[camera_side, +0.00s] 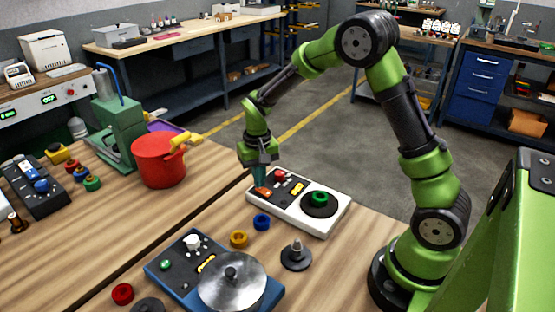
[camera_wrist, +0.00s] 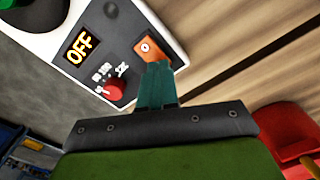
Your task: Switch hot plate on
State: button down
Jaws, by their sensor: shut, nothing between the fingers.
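The hot plate (camera_side: 335,221) looks like a white box with a dark round plate (camera_side: 319,211); a green ring (camera_side: 320,197) sits on that plate. Its dark panel has a red knob (camera_wrist: 115,89), a display (camera_wrist: 78,47) reading OFF, and an orange switch (camera_wrist: 147,47) with a small round mark. My gripper (camera_wrist: 155,78) is shut and empty, its teal fingers pointing at the switch. The fingertips appear at the switch's near edge; I cannot tell whether they touch it. In the side view my gripper (camera_side: 259,184) is over the panel's left end, partly hiding the switch (camera_side: 263,192).
A blue device (camera_side: 165,272) with a silver disc (camera_side: 232,283) stands in front. A blue ring (camera_side: 262,221), a yellow ring (camera_side: 238,239) and a dark peg base (camera_side: 296,258) lie between. A red pot (camera_side: 158,163) stands at the left, beside a green machine (camera_side: 113,125).

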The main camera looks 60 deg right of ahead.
jog(key=shift+f, duration=0.6)
jog(key=shift+r, duration=3.55)
